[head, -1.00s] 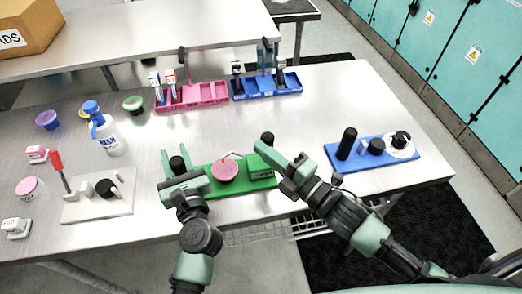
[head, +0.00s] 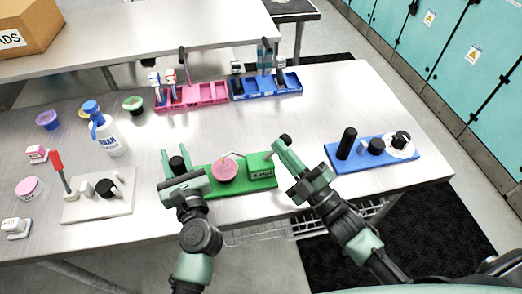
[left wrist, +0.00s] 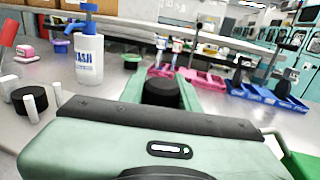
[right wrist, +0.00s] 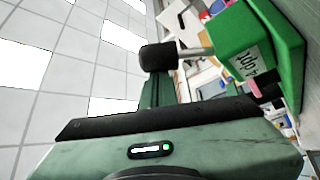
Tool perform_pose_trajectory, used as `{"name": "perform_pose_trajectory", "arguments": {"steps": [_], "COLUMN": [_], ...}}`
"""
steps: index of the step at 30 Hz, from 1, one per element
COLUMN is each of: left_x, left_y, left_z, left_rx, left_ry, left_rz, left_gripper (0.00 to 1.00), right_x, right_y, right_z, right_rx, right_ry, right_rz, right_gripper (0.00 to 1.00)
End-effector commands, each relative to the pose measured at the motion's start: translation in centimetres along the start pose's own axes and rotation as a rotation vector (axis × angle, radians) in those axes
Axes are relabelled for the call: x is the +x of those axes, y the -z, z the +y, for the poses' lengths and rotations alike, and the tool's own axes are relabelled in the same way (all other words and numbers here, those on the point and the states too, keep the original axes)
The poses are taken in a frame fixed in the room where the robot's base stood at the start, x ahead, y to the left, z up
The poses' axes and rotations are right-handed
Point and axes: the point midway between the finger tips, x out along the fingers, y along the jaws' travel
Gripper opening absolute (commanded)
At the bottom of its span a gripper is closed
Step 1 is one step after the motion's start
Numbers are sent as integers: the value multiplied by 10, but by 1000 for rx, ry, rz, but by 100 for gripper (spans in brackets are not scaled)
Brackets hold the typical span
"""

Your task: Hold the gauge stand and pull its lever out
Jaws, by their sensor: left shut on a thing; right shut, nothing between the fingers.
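The green gauge stand (head: 235,183) lies on the metal table, with a pink round gauge (head: 226,171) and a labelled green block (head: 262,169) on it. My left gripper (head: 174,160) is shut on the black post (head: 177,164) at the stand's left end; the post also shows between the fingers in the left wrist view (left wrist: 161,90). A lever with a black knob (head: 285,139) sticks out from the block; the right wrist view shows its knob (right wrist: 158,57) and pale rod (right wrist: 195,51). My right gripper (head: 281,148) is shut and empty, its tips close beside the knob.
A blue stand (head: 368,160) with black parts is to the right. A white stand (head: 98,207) with a red-tipped lever and a wash bottle (head: 109,137) are to the left. Pink (head: 190,97) and blue bins (head: 262,91) stand behind.

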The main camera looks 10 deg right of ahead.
Motion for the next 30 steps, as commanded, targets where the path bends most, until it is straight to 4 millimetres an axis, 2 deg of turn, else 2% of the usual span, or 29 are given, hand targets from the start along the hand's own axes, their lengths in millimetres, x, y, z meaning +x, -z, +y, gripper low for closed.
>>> {"name": "perform_pose_trajectory", "arguments": {"steps": [20, 23, 28, 30], "left_x": [0, 0, 0, 0], "left_y": [0, 0, -1, 0], "left_z": [1, 1, 1, 0], "left_rx": [0, 0, 0, 0], "left_ry": [-3, -3, -2, -1], "left_rz": [-1, -1, -1, -1], "left_gripper": [0, 0, 0, 0], "right_x": [-2, 1, 12, -6], "right_y": [-2, 6, 37, 35], "right_z": [0, 0, 4, 0], "right_rx": [-1, 0, 2, 0], "right_ry": [4, 2, -2, 8], "right_rz": [-5, -3, 2, -6], "right_gripper": [0, 0, 0, 0]}}
